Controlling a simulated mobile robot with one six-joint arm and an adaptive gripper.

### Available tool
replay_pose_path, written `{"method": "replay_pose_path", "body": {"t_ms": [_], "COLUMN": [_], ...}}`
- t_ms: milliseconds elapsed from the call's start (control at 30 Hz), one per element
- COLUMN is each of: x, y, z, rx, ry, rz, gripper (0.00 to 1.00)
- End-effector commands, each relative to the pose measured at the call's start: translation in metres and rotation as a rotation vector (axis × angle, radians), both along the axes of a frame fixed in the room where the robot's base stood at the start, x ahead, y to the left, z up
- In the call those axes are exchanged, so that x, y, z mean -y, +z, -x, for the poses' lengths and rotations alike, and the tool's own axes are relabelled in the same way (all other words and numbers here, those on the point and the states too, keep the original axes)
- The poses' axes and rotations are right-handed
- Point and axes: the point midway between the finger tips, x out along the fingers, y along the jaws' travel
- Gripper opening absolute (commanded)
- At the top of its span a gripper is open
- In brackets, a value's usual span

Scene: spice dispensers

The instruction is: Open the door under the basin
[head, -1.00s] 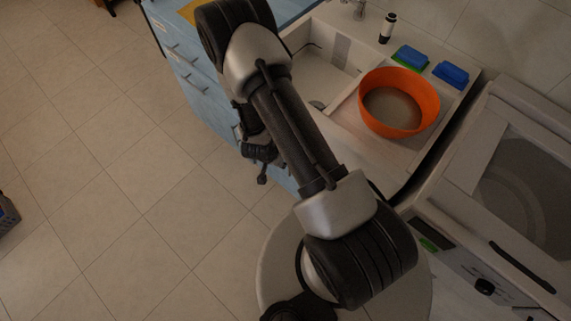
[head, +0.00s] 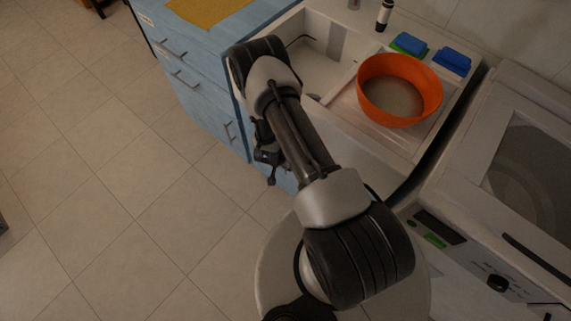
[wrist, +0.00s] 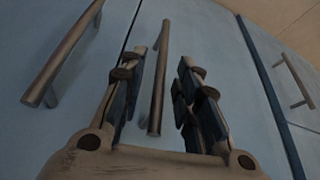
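The white basin (head: 325,60) is set in the counter in the head view, and a sliver of the blue cabinet front (head: 286,181) shows below it. In the wrist view, two blue doors meet at a seam. A vertical bar handle (wrist: 161,75) stands in line with the gap between the fingers of my gripper (wrist: 164,60). The fingers are open, with a visible gap on each side of the bar. Another bar handle (wrist: 62,52) is on the door at left. In the head view my gripper (head: 268,165) is low at the cabinet front, partly hidden by my arm.
An orange bowl (head: 399,91) and blue-and-green sponges (head: 409,44) sit beside the basin. A white washing machine (head: 480,205) stands at right. Blue drawers (head: 190,85) with bar handles are at left; another handle (wrist: 296,82) shows at right in the wrist view. The tiled floor at left is clear.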

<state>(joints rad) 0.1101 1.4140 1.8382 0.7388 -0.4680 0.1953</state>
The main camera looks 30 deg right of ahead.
Motion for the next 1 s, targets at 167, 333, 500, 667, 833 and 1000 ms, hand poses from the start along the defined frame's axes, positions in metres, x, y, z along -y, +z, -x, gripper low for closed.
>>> {"method": "replay_pose_path", "body": {"t_ms": [167, 333, 500, 667, 833, 1000], "x": [0.0047, 0.0055, 0.0054, 0.0053, 0.0052, 0.0052], "y": [-0.0137, -0.015, -0.0146, -0.0145, -0.0144, -0.0144], "z": [-0.0026, -0.0033, -0.0033, -0.0033, -0.0033, -0.0033], "rx": [-0.001, 0.0, 0.0, 0.0, 0.0, 0.0], "ry": [0.0, 0.001, 0.0, 0.001, 0.001, 0.001], "rz": [-0.001, 0.0, 0.0, 0.0, 0.0, 0.0], "gripper": [0.3, 0.3, 0.28, 0.17, 0.06, 0.0]}}
